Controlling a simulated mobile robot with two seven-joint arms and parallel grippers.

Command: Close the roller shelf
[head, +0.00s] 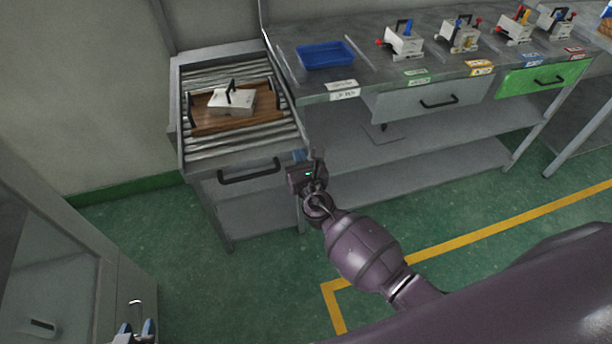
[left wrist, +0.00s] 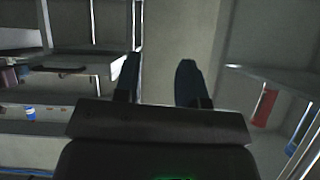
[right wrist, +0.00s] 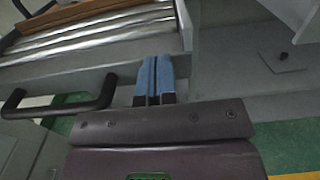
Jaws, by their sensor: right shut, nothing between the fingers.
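The roller shelf (head: 187,150) stands at the left end of the workbench, its metal rollers bearing a wooden tray. Its front has a black bar handle (head: 249,171), which also shows at the left of the right wrist view (right wrist: 60,104). My right gripper (head: 299,155) is at the shelf's front right corner, to the right of the handle. Its blue fingertips (right wrist: 155,78) are shut together with nothing between them, close to the shelf's front panel; contact cannot be told. My left gripper (head: 136,330) is at the bottom left of the head view, its fingers (left wrist: 158,82) apart and empty.
The wooden tray (head: 205,127) holds a white block with a black handle (head: 231,101). The workbench (head: 370,75) carries a blue bin (head: 325,55) and several clamp-like devices. A grey cabinet (head: 60,260) stands at left. Green floor is free before the shelf.

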